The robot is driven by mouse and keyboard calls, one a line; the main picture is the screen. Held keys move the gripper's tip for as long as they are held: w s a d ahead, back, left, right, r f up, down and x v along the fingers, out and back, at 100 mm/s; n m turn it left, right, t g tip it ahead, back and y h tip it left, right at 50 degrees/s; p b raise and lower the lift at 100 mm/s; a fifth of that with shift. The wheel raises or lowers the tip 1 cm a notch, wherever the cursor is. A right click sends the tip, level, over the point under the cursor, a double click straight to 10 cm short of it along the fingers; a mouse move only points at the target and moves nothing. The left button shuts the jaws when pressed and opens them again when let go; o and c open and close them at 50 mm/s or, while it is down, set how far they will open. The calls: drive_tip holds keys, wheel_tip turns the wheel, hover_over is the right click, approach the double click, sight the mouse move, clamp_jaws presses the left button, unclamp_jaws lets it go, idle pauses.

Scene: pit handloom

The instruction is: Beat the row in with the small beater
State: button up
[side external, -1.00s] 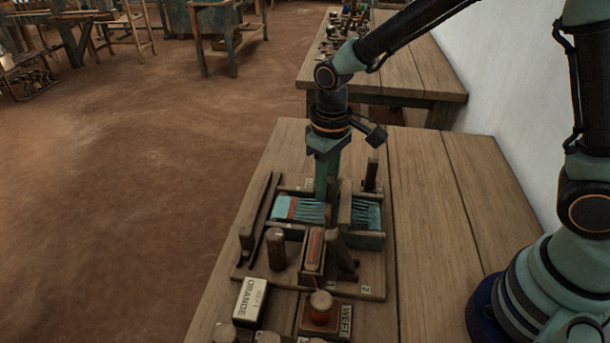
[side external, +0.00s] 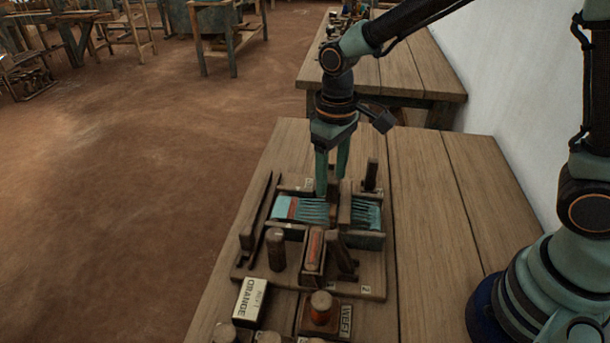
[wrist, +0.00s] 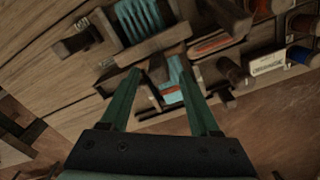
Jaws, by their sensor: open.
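A dark wooden bar, seemingly the small beater (side external: 345,203), stands across the threads between these two parts. In the wrist view, my gripper (wrist: 160,76) is open and the bar's wooden top (wrist: 172,55) shows between and beyond the fingertips. The fingers hide part of the cloth; I cannot tell whether they touch the bar.
Wooden posts (side external: 275,250) and a slotted block with a red inlay (side external: 314,248) stand in front of the threads. A white box marked orange (side external: 250,303) and a weft holder (side external: 322,312) sit nearer. The table's right side (side external: 440,230) is clear.

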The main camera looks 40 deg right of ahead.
drive_tip(key=shift+r, duration=1.85)
drive_tip(key=shift+r, duration=0.1)
drive_tip(key=shift+d+r, duration=0.25)
drive_tip(key=s+d+r+m+t, duration=0.3)
drive_tip(key=s+d+r+t, duration=0.2)
drive_tip(key=s+d+r, duration=0.3)
drive_tip(key=d, duration=0.3)
drive_tip(key=shift+s+t, duration=0.2)
drive_tip(key=shift+t, duration=0.1)
